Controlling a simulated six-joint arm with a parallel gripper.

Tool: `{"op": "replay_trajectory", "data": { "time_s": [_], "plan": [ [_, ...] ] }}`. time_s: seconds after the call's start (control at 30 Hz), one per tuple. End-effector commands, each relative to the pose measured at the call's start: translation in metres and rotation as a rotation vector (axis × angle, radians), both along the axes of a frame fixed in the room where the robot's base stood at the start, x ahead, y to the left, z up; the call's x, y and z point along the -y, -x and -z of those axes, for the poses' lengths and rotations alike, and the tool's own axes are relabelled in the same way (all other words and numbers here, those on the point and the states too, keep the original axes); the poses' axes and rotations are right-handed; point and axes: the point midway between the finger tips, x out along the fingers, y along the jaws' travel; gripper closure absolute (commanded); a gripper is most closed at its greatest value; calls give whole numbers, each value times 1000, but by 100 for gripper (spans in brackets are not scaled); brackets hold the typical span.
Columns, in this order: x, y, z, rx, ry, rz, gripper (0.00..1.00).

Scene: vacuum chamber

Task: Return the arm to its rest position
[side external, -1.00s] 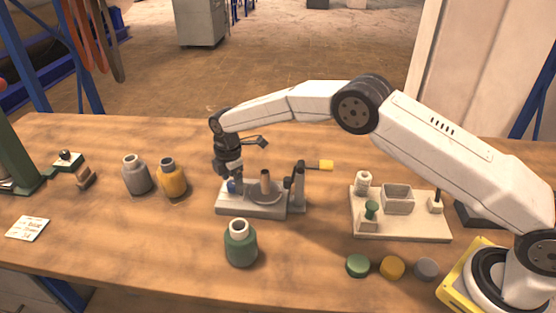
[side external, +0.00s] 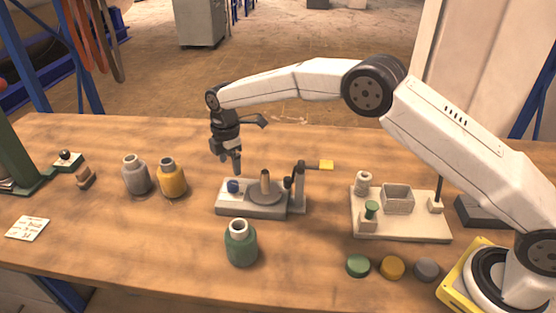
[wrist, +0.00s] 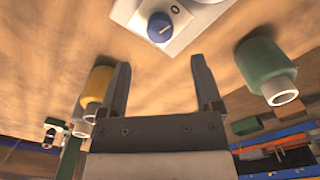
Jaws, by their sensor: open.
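My gripper (side external: 238,168) hangs above the left end of the grey device base (side external: 235,209), clear of it. The base carries a blue knob (side external: 233,186), a round plate (side external: 266,197) with a brown post (side external: 265,181), and an upright with a yellow-ended lever (side external: 326,165). In the wrist view my gripper (wrist: 160,80) is open and empty, with two dark fingers apart. The blue knob (wrist: 161,28) lies beyond the fingertips, on the white base beside a "0" mark.
Grey (side external: 136,178) and yellow (side external: 171,180) bottles stand left of the device, a green bottle (side external: 240,246) in front. At right are a pale tray (side external: 425,229) and green (side external: 358,265), yellow (side external: 392,267) and grey (side external: 426,269) caps. A paper card (side external: 27,228) lies at left.

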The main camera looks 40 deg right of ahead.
Motion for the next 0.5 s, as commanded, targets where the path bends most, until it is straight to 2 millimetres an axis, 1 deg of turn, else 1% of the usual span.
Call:
{"op": "replay_trajectory", "data": {
  "time_s": [0.13, 0.27, 0.37, 0.5],
  "plan": [
    [6, 3, -4, 7, -2, 39, 16],
    [15, 10, -10, 17, -5, 112, 16],
    [25, 18, -17, 28, -10, 192, 16],
    [41, 34, -26, 45, -18, 324, 16]
  ]
}}
